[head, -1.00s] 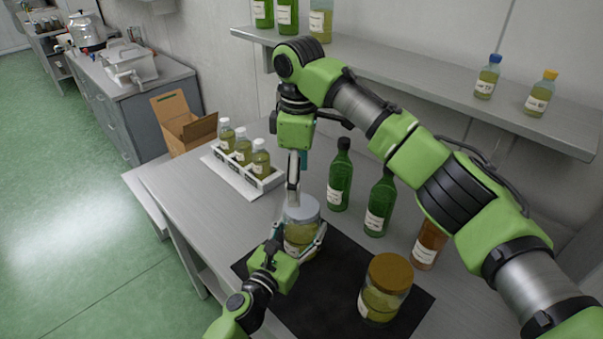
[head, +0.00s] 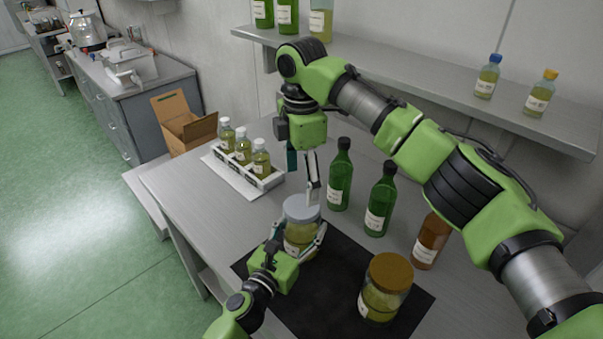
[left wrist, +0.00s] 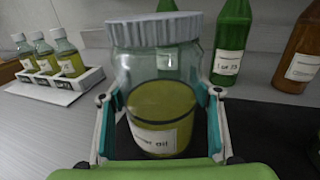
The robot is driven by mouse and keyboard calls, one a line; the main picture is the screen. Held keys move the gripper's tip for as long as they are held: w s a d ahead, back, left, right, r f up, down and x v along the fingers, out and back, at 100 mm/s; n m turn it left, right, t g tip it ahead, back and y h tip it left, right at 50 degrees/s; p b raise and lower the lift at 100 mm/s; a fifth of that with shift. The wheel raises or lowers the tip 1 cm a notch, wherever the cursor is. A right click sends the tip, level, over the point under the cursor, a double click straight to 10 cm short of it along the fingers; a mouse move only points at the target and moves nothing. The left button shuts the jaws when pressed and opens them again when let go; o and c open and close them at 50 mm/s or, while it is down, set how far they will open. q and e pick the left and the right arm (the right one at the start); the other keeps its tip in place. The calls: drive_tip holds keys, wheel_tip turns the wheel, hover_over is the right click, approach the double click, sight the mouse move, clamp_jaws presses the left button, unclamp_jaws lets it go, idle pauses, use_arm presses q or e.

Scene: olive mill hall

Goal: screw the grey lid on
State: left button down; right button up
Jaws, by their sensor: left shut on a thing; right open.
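The grey lid (head: 301,208) sits on top of a glass jar (head: 297,241) of yellow-green oil. The lid also shows in the left wrist view (left wrist: 153,30), where it looks slightly tilted; I cannot tell how tightly it sits. My left gripper (head: 304,237) is shut on the jar's sides, with one finger on each side of the glass (left wrist: 160,92) in the left wrist view. My right gripper (head: 304,178) points down just above the lid. Its fingers are apart and hold nothing; I cannot tell whether a fingertip touches the lid.
A second jar with an orange-brown lid (head: 391,270) stands on the black mat (head: 335,318). Green bottles (head: 340,178) (head: 380,203) and a brown bottle (head: 430,242) stand behind. A white rack (head: 270,182) of small bottles is at left. A shelf (head: 420,80) runs above.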

sight(301, 205)
use_arm(q)
drive_tip(key=shift+s+d+f, duration=0.1)
drive_tip(key=shift+f, duration=0.1)
use_arm(e)
wheel_tip(301, 205, down, 7)
drive_tip(key=shift+r, duration=0.1)
drive_tip(key=shift+c, duration=0.4)
drive_tip(key=c, duration=1.1)
drive_tip(key=m, duration=0.5)
drive_tip(key=shift+s, duration=0.1)
drive_tip(key=m, duration=0.8)
drive_tip(key=shift+m, duration=0.4)
drive_tip(key=m, duration=0.5)
drive_tip(key=o, duration=1.3)
